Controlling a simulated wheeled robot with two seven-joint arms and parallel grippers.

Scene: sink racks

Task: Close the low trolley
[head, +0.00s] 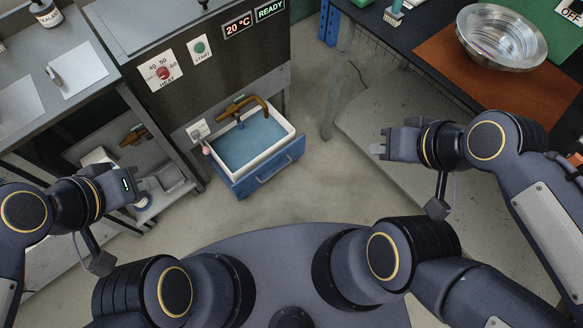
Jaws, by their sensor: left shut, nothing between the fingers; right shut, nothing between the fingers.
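The low trolley (262,178) looks like a blue drawer with a front handle, low under the dark machine in the head view. It is pulled out from the machine and holds a white tub (291,133) with a blue inside. Its back part is hidden under the machine. My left gripper (143,199) is shut and empty, to the left of the trolley and apart from it. My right gripper (375,150) is shut and empty, to the right of the trolley and apart from it.
The machine (240,60) has a heat knob (163,73) and a start button (200,48). A brass tap (258,100) hangs over the tub. A shelved bench (60,110) stands at left; a table with a metal bowl (500,38) is at right. Floor before the trolley is clear.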

